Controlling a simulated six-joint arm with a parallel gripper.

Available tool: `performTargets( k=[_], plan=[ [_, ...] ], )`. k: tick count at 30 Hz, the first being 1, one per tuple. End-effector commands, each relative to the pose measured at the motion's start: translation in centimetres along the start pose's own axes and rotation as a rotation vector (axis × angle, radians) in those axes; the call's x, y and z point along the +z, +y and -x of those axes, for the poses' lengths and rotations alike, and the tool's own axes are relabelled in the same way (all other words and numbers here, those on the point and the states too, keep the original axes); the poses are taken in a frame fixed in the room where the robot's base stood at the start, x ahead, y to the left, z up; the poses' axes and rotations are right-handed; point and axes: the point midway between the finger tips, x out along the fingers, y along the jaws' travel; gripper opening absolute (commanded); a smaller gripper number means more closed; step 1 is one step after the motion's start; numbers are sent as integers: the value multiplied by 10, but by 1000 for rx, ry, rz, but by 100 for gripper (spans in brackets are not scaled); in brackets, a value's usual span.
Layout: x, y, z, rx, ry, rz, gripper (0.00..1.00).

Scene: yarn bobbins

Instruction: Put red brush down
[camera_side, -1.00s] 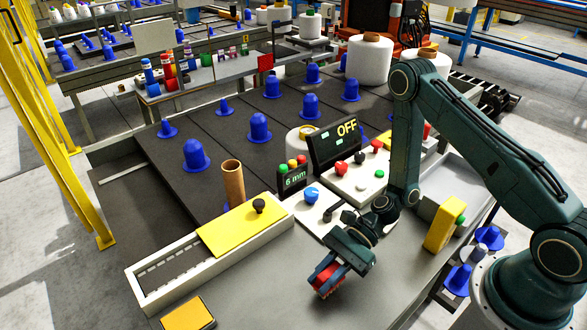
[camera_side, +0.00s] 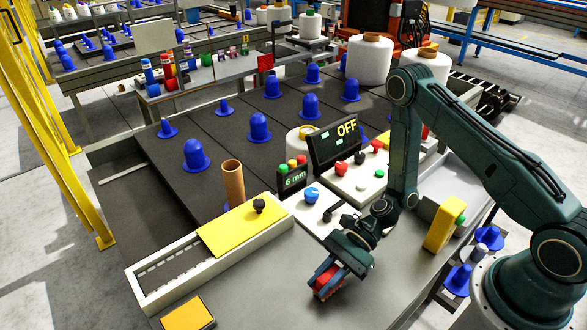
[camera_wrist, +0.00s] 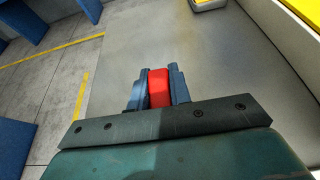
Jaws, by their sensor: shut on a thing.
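The red brush (camera_side: 327,281) is held in my gripper (camera_side: 328,284) low over the front part of the grey table (camera_side: 400,265). In the wrist view the red brush (camera_wrist: 159,88) sits between the two blue-grey fingers of my gripper (camera_wrist: 158,87), which press on both of its sides. The gripper hides part of the brush. I cannot tell whether the brush touches the table.
A white tray (camera_side: 152,302) with a yellow sliding cover (camera_side: 240,231) lies left of my gripper. A yellow-topped box (camera_side: 187,314) is at the front edge. A control panel (camera_side: 318,205) stands behind, and a yellow block (camera_side: 443,224) stands at right. Bare table lies around the gripper.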

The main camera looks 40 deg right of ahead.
Motion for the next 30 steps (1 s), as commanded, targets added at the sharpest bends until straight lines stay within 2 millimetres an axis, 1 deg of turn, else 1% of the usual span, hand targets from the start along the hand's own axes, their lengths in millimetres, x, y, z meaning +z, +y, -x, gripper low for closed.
performTargets(
  k=[16,17,18,20,30],
  plan=[
    [-7,0,-3,0,0,0,0],
    [-7,0,-3,0,0,0,26],
    [-7,0,-3,0,0,0,33],
    [-7,0,-3,0,0,0,45],
    [-7,0,-2,0,0,0,45]
  ],
)
